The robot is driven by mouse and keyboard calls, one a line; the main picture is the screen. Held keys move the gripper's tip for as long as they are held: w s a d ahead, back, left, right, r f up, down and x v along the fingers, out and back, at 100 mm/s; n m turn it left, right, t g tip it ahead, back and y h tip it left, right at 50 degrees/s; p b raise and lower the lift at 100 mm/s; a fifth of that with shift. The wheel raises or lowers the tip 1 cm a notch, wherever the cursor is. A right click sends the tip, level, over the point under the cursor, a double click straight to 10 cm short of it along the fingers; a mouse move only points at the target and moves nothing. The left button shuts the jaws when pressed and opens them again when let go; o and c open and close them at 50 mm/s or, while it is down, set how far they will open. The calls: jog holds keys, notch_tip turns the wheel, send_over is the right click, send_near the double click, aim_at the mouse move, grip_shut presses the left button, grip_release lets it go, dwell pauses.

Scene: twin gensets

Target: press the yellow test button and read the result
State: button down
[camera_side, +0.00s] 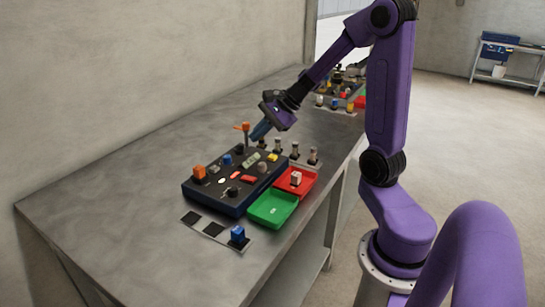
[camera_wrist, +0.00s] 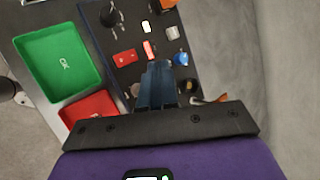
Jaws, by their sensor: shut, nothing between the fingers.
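The yellow button (camera_side: 272,157) sits at the far right part of the dark control panel (camera_side: 228,204) in the side view. It is not visible in the wrist view, where my gripper covers part of the panel (camera_wrist: 97,36). My gripper (camera_side: 261,131) is shut and empty, tilted downward above the panel's far end, near the orange-topped lever (camera_side: 242,127) and apart from the button. In the wrist view the closed fingers (camera_wrist: 157,70) point at the panel. A small greyish display (camera_side: 250,160) lies mid-panel; its reading is too small to make out.
A green tray (camera_side: 264,219) marked OK and a red tray (camera_side: 308,187) holding a small whitish part (camera_side: 295,178) adjoin the panel. Several small posts (camera_side: 294,151) stand behind. A blue block (camera_side: 237,233) is on a strip in front. A second panel stands farther back. The left table is clear.

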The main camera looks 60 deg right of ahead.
aim_at(275, 156)
jog(key=d+m+t+h, duration=0.1)
jog(key=d+m, duration=0.4)
jog(key=d, duration=0.5)
jog(key=shift+w+m+t+h, duration=0.2)
jog(key=shift+m+t+h, duration=0.2)
jog(key=shift+h, duration=0.4)
jog(key=shift+f, duration=4.3)
jog(key=shift+f, duration=0.1)
jog(key=shift+f, duration=0.35)
jog(key=shift+f, duration=0.45)
jog(key=shift+r, duration=0.9)
